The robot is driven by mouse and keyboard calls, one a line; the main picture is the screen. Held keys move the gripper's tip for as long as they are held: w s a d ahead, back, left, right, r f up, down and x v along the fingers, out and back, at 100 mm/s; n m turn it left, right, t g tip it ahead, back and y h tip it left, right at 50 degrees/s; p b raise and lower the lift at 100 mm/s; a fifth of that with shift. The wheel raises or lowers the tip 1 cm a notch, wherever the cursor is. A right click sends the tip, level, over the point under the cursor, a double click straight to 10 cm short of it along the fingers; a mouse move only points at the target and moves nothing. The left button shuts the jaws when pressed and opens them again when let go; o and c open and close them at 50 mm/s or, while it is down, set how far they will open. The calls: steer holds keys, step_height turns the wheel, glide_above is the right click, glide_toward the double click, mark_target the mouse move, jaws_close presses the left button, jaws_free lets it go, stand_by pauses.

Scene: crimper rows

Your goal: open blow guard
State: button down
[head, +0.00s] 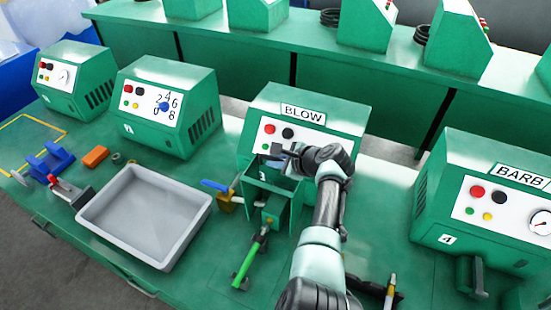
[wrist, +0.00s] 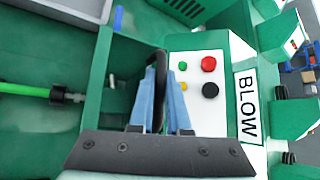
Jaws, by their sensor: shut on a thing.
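The machine labelled BLOW (head: 338,113) stands in the middle of the bench, and its sign (wrist: 248,105) shows at the right of the wrist view. The green blow guard (head: 268,196) is at its front below the buttons, with thin upright walls; a guard panel (wrist: 96,85) also shows in the wrist view. My gripper (head: 280,153) is at the guard's upper edge. In the wrist view its blue fingers (wrist: 168,75) are shut on a dark bar-like handle (wrist: 157,68). My arm hides part of the machine's right side. I cannot tell exactly how far the guard is open.
A grey tray (head: 142,257) lies to the left, near a blue-handled brass valve (head: 226,195). A green rod (head: 247,263) sticks out in front of the guard. The BARB machine (head: 481,230) stands right. Buttons (wrist: 209,76) sit close beside my fingers.

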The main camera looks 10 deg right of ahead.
steer(key=c, duration=0.9)
jaws_free()
steer(key=shift+s+d+r+p, duration=0.15)
steer(key=shift+s+r+p, duration=0.15)
steer(key=shift+p, duration=0.05)
steer(key=v, duration=1.2)
